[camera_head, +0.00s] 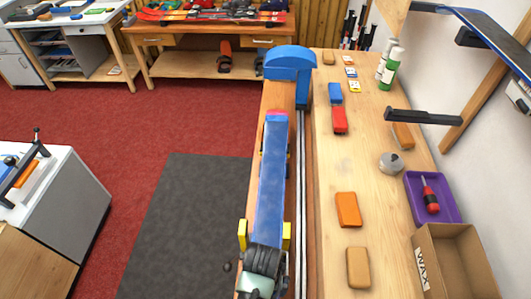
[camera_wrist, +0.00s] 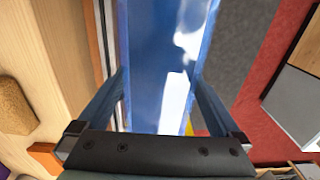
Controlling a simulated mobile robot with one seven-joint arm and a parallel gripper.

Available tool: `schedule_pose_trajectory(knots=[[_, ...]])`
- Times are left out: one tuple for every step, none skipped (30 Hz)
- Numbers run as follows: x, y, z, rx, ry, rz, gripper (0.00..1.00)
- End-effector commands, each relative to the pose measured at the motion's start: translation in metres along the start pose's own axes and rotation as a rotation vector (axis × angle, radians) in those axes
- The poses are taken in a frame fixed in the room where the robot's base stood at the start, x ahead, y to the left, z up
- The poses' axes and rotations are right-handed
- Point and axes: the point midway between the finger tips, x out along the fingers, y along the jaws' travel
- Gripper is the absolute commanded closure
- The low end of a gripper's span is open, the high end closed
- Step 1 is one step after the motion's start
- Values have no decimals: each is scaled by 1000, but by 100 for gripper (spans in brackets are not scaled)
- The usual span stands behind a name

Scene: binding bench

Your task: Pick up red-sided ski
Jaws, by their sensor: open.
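A long blue ski (camera_head: 272,175) lies lengthwise along the front edge of the bench, with a bit of red at its far end. Its red side is not clear to see. A glossy blue face of the ski (camera_wrist: 150,60) fills the middle of the wrist view. My gripper (camera_wrist: 157,78) is open, with one finger on each side of the ski. I cannot tell if they touch it. In the head view my gripper (camera_head: 265,258) is over the near part of the ski, and its fingertips are hidden. Yellow supports (camera_head: 243,235) flank the ski there.
A blue arched part (camera_head: 290,58) stands at the far end of the bench (camera_head: 330,165). On the right are an orange block (camera_head: 347,210), a cork block (camera_head: 358,268), a purple tray (camera_head: 418,186) and a WAX box (camera_head: 455,235). Open floor (camera_head: 130,130) lies left.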

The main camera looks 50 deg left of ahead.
Motion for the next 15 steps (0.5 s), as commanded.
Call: schedule_pose_trajectory(knots=[[6, -1, 1, -1, -3, -1, 0], [10, -1, 0, -1, -2, -1, 0], [14, 0, 0, -1, -2, -1, 0], [16, 0, 0, -1, -1, 0, 0], [18, 0, 0, -1, -1, 0, 0], [20, 0, 0, -1, 0, 0, 0], [21, 0, 0, 0, 1, 0, 0], [22, 0, 0, 0, 2, 0, 0], [22, 0, 0, 0, 2, 0, 0], [22, 0, 0, 0, 2, 0, 0], [22, 0, 0, 0, 2, 0, 0], [22, 0, 0, 0, 2, 0, 0], [22, 0, 0, 0, 2, 0, 0], [22, 0, 0, 0, 2, 0, 0], [22, 0, 0, 0, 2, 1, 7]])
